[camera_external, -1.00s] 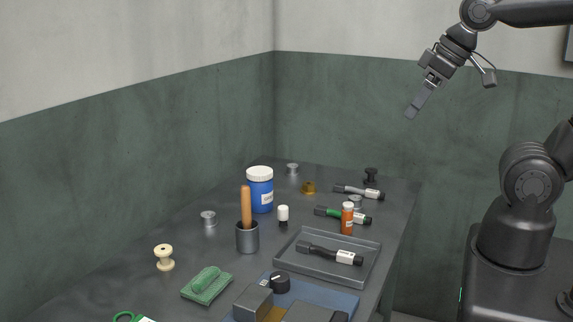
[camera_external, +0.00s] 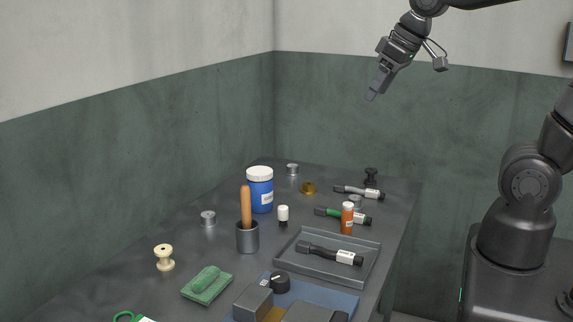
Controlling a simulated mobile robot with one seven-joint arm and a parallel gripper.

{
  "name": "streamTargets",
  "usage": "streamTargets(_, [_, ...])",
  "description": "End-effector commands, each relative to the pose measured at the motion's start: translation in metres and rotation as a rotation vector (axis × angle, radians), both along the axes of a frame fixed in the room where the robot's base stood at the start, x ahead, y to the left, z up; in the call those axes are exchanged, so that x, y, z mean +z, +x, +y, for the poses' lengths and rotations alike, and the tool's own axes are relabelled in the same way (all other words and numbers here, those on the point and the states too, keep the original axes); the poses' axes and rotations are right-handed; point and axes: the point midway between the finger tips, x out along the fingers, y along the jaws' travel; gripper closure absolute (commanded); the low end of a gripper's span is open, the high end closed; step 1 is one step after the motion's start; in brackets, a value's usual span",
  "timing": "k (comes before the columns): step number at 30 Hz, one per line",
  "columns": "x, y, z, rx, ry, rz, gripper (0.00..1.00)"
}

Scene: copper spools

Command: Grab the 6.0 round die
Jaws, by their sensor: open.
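Three dark handle-like tools with white labels lie at the right of the bench; I cannot read the labels, so I cannot tell which is the 6.0 round die. One dark tool (camera_external: 322,252) lies in a shallow grey tray (camera_external: 317,276). A green-banded tool (camera_external: 334,212) lies behind the tray, and a grey one (camera_external: 352,189) lies farther back. My gripper (camera_external: 371,97) is open and empty, pointing down and left in the air, high above the far right end of the bench. It touches nothing.
An orange bottle (camera_external: 347,218) stands by the green-banded tool. A blue jar (camera_external: 260,190) and a cup (camera_external: 247,238) with an upright wooden handle stand to the left. Several spools, including a cream one (camera_external: 164,257), are spread about. A blue mat (camera_external: 341,299) with blocks lies in front.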

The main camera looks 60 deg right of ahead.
Motion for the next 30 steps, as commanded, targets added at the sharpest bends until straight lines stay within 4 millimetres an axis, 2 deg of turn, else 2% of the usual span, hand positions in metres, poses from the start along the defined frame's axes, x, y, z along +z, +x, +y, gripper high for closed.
streamTargets(1, [-0.002,0.017,-0.008,-0.019,-0.002,0.009,0.39])
streamTargets(8, [-0.014,0.091,-0.046,-0.092,-0.007,0.025,0.39])
streamTargets(14, [-0.039,0.152,-0.087,-0.153,-0.006,0.039,0.39])
streamTargets(18, [-0.066,0.191,-0.12,-0.196,-0.001,0.048,0.39])
streamTargets(23, [-0.104,0.23,-0.161,-0.244,0.009,0.057,0.39])
streamTargets(30, [-0.175,0.275,-0.226,-0.319,0.031,0.066,0.39])
